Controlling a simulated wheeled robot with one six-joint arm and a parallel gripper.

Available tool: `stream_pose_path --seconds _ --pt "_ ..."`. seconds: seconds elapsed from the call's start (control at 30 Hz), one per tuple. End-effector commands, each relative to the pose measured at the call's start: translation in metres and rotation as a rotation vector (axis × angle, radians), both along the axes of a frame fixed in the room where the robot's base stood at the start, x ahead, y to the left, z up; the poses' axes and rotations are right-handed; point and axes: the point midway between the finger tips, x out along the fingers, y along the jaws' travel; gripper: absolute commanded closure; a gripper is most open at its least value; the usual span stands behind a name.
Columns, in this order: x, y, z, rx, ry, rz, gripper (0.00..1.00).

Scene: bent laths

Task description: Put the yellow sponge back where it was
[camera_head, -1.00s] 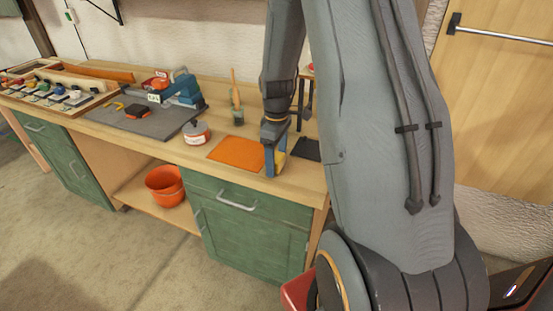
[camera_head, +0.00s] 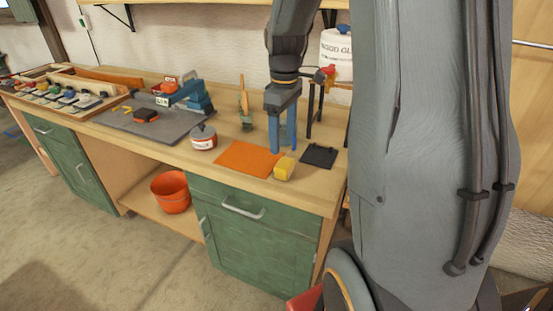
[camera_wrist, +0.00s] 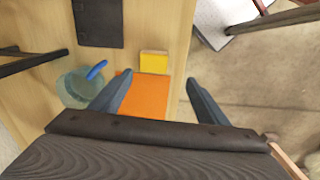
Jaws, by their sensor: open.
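The yellow sponge (camera_head: 284,169) lies on the bench top by the right edge of a flat orange mat (camera_head: 247,160). It also shows in the wrist view (camera_wrist: 154,62), at the end of the orange mat (camera_wrist: 147,95). A dark square pad (camera_head: 319,156) lies to the right of the sponge, with bare wood between them. My gripper (camera_head: 282,152) is above the bench, just behind the sponge in the head view. Its blue fingers are apart and empty, pointing down. In the wrist view the fingers (camera_wrist: 158,94) are spread, with nothing between them.
A round tin (camera_head: 203,137) stands left of the orange mat, and a green jar (camera_head: 245,120) holding a brush is behind it. A black stand (camera_head: 313,105) and a white glue container (camera_head: 337,48) are at the back right. The bench's front edge is close to the sponge.

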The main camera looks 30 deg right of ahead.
Motion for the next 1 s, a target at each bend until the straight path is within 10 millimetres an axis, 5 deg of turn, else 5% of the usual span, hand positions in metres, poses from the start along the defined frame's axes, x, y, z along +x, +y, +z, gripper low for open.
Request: stream_pose_path --seconds 0.2,0.4,0.6,1.0 --pt "-0.063 0.079 -0.017 0.004 -0.045 -0.274 0.31" --pt "-0.123 0.125 -0.034 0.027 -0.085 -0.516 0.31" --pt "-0.143 0.137 -0.04 0.038 -0.096 -0.605 0.31" --pt "-0.143 0.136 -0.04 0.038 -0.096 -0.607 0.31"
